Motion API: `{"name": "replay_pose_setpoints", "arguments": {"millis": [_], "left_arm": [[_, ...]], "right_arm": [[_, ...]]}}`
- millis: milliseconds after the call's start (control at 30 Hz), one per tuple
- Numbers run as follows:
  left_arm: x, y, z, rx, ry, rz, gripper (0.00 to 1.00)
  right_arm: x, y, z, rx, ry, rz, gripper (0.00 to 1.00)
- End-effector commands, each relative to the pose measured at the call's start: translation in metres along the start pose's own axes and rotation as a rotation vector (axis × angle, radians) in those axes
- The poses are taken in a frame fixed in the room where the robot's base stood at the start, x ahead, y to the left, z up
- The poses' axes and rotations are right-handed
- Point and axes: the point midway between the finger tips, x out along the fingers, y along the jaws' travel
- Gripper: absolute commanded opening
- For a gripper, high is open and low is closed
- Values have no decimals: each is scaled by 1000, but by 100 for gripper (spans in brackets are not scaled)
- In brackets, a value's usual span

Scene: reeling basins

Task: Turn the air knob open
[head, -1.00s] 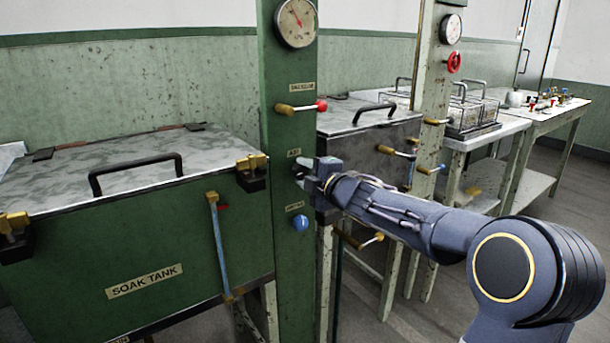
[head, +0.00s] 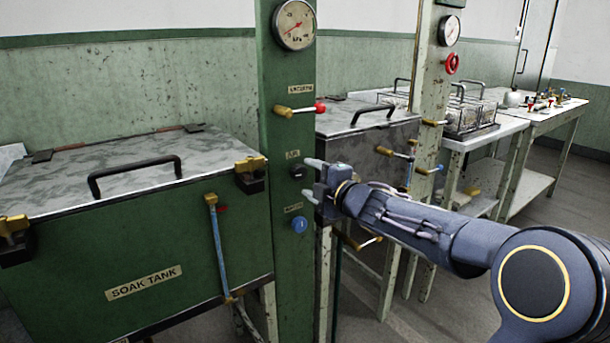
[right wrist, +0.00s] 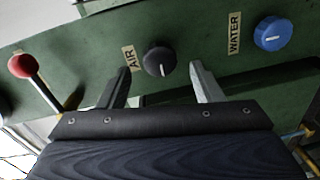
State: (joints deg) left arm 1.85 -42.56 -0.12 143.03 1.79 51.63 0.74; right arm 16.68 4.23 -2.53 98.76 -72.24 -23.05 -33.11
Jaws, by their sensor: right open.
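The black air knob (head: 297,171) sits on the green post (head: 283,235) under its AIR label. In the right wrist view the knob (right wrist: 159,61) is round, with a pale pointer mark on its face. My right gripper (head: 311,176) is open and empty, just right of the knob and apart from it. In the right wrist view its two fingers (right wrist: 158,88) spread to either side below the knob, without touching it. My left gripper is not in view.
The blue water knob (head: 299,224) is below the air knob, and the red-tipped vacuum lever (head: 301,109) is above it. A gauge (head: 294,25) tops the post.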

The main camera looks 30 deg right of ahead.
Motion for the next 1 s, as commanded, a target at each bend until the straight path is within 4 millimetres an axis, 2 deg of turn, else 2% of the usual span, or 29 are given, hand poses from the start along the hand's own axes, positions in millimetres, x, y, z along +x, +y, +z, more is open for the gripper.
{"name": "replay_pose_setpoints", "arguments": {"millis": [100,300,867,1000], "left_arm": [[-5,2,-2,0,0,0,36],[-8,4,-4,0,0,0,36],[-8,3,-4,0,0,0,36],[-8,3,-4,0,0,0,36]], "right_arm": [[-22,2,0,1,-2,0,59],[-41,0,0,0,-1,-1,59],[-43,0,0,2,-1,-1,59],[-56,0,1,111,-66,-6,59]]}}
